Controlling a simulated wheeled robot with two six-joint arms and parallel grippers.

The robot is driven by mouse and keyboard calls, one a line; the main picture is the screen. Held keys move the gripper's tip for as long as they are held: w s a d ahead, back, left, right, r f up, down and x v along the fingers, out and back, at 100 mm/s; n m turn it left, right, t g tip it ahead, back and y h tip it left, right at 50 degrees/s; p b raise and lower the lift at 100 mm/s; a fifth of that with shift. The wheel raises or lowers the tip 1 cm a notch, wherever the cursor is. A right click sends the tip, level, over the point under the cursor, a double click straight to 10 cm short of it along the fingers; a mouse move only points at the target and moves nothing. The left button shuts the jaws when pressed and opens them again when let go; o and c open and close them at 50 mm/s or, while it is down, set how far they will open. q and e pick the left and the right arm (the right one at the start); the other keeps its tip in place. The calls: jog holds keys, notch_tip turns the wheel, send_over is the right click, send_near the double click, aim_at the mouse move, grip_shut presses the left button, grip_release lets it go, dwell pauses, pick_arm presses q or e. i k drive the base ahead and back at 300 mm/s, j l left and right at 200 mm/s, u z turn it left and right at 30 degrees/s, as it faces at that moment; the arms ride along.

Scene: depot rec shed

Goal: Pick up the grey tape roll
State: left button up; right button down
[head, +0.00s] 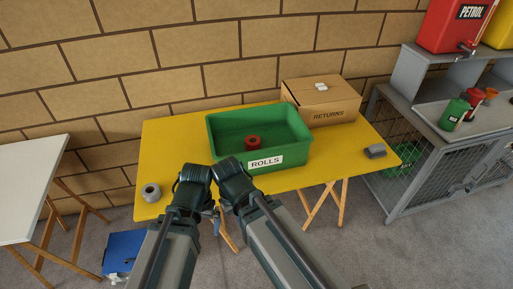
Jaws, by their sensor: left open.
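The grey tape roll (151,193) lies at the front left of the yellow table (170,140), its hole showing. My left gripper (214,217) is open, at the table's front edge, to the right of the roll and apart from it. Its fingers are small in the view and partly covered by my arms. My right arm comes up beside it, and its jaws cannot be made out.
A green crate (221,157) labelled ROLLS holds a red roll (253,142). A RETURNS box (325,110) stands behind. A grey block (376,151) lies at the right. A white table (30,180) stands left; a metal cage (432,185) stands right.

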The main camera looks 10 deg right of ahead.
aim_at(152, 193)
jog(key=i+l+u, duration=0.1)
jog(key=l+u, duration=0.15)
jog(key=i+l+u, duration=0.1)
jog(key=l+u, duration=0.15)
jog(key=l, duration=0.15)
jog(key=l+u, duration=0.2)
jog(key=i+l, duration=0.05)
jog(key=l, duration=0.05)
